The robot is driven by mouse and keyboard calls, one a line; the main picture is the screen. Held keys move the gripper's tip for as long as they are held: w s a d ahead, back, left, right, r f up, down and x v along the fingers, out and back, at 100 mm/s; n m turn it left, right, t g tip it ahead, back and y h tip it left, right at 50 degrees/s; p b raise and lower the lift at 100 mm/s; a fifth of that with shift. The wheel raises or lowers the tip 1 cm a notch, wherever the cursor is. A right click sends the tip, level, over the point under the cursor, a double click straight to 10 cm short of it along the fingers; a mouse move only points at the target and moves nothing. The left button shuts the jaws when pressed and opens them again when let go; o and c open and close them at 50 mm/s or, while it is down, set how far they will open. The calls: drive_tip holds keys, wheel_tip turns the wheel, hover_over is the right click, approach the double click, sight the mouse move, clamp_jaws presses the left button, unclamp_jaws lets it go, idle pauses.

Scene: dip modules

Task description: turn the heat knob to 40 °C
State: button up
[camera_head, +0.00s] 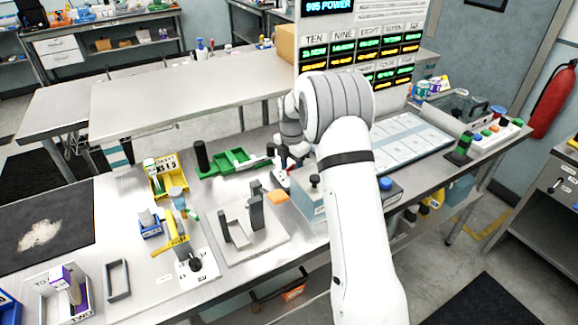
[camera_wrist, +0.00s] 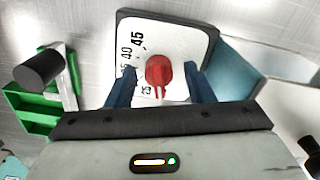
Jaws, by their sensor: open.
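The heat knob (camera_wrist: 158,72) is red and sits on a white dial plate (camera_wrist: 180,32) with a dark border. The numbers 45 and 40 read clearly on the plate; a smaller number near the knob looks like 25. A narrow part of the knob points towards the bottom of the wrist view, but its exact setting is unclear. My gripper (camera_wrist: 160,68) is open, with one blue finger on each side of the knob and a visible gap to it. In the head view my gripper (camera_head: 290,156) hangs over the bench behind my arm, which hides much of the dial.
A green tray (camera_head: 236,160) and a black cylinder (camera_head: 202,156) stand left of the gripper; the tray also shows in the wrist view (camera_wrist: 30,112). A pale blue box (camera_head: 312,206) stands close in front. A plate with grey brackets (camera_head: 252,243) lies nearer.

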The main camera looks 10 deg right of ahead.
drive_tip(key=shift+f, duration=0.1)
drive_tip(key=c, duration=0.9)
drive_tip(key=shift+a, duration=0.45)
drive_tip(key=shift+c, duration=0.5)
drive_tip(key=shift+d, duration=0.3)
